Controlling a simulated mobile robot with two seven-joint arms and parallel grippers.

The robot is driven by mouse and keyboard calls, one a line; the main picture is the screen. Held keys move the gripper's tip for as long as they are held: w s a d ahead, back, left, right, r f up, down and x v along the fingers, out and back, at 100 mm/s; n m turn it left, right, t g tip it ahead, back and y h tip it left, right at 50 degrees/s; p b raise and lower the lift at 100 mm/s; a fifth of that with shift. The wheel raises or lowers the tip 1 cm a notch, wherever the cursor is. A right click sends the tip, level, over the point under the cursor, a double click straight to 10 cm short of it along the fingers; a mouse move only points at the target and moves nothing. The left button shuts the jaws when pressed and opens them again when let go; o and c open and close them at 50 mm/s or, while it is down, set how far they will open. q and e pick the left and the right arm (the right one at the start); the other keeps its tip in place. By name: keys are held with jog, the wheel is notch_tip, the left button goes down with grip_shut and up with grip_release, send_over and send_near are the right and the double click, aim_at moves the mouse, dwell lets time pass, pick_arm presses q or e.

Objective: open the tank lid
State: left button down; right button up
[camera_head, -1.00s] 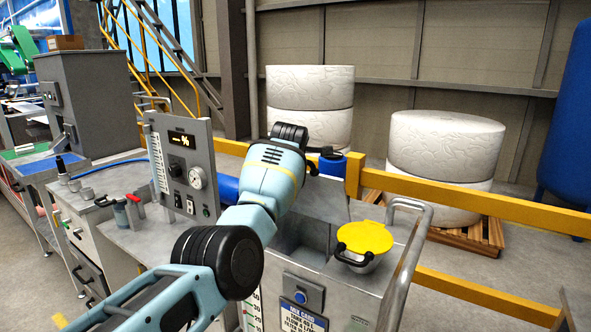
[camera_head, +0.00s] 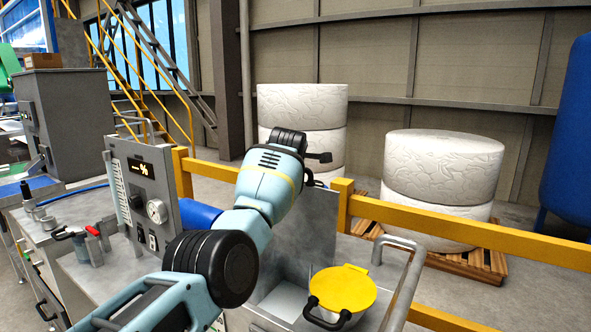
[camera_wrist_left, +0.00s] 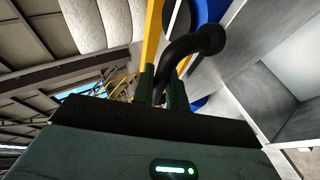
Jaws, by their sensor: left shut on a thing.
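The grey tank lid (camera_head: 312,235) stands raised, roughly upright, at the back of the open tank (camera_head: 283,300). My left arm reaches over the tank from the left in the head view and hides most of its own gripper there. In the left wrist view, my left gripper (camera_wrist_left: 163,85) has its dark fingers shut on a black bent handle (camera_wrist_left: 198,42). The grey lid (camera_wrist_left: 222,62) lies just right of that handle, and the pale open tank interior shows further right. My right gripper is in neither current view.
A yellow round cover (camera_head: 343,288) with a black handle sits at the tank's right. A bent metal rail (camera_head: 405,285) stands beside it. A control panel (camera_head: 146,195) is on the left. A yellow barrier (camera_head: 460,248) runs behind, before white rolls (camera_head: 440,180).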

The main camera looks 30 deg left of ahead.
pick_arm(q)
jog(key=shift+f, duration=0.1)
pick_arm(e)
jog(key=shift+s+f, duration=0.15)
jog(key=shift+s, duration=0.1)
pick_arm(q)
jog(key=c, duration=1.4)
grip_release()
jog(key=shift+a, duration=0.1)
pick_arm(e)
jog(key=shift+w, duration=0.1)
